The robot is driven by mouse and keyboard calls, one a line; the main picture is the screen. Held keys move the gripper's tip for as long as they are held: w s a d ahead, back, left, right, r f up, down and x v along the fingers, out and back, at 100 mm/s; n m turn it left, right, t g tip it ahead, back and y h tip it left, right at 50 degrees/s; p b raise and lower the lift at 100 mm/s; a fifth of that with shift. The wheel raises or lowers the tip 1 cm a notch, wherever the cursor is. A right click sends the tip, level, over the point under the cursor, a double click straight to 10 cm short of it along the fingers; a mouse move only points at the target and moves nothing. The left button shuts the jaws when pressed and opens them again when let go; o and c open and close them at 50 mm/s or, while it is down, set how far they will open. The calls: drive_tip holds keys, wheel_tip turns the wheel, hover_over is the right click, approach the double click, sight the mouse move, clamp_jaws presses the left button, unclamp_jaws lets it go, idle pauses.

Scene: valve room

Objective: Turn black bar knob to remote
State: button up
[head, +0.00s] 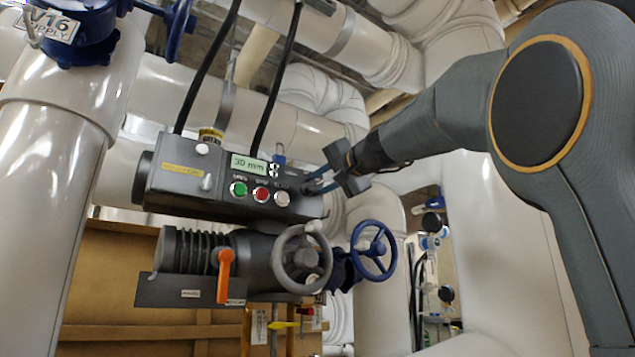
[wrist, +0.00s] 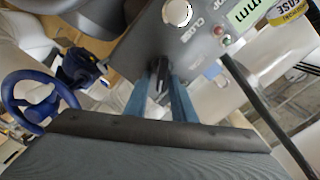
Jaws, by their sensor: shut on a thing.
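The black bar knob (wrist: 157,75) is on the face of the dark grey actuator box (head: 222,180). In the wrist view it stands between the two blue fingers of my gripper (wrist: 161,98), which is shut on it. In the head view my gripper (head: 314,184) reaches the right end of the box from the right, and its fingers hide most of the knob. The knob's position marks cannot be read in either view.
Green (head: 238,189), red (head: 261,194) and white (head: 282,198) buttons sit left of the knob, below a display (head: 249,165) reading "30 mm". A grey handwheel (head: 301,258), a blue handwheel (head: 373,250) and an orange lever (head: 224,275) are below. Black cables (head: 277,80) rise above the box.

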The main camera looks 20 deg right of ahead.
drive_tip(key=shift+f+m, duration=0.1)
drive_tip(key=shift+m, duration=0.3)
drive_tip(key=o, duration=0.7)
drive_tip(key=b+v, duration=0.1)
drive_tip(key=v, duration=0.7)
idle(0.4)
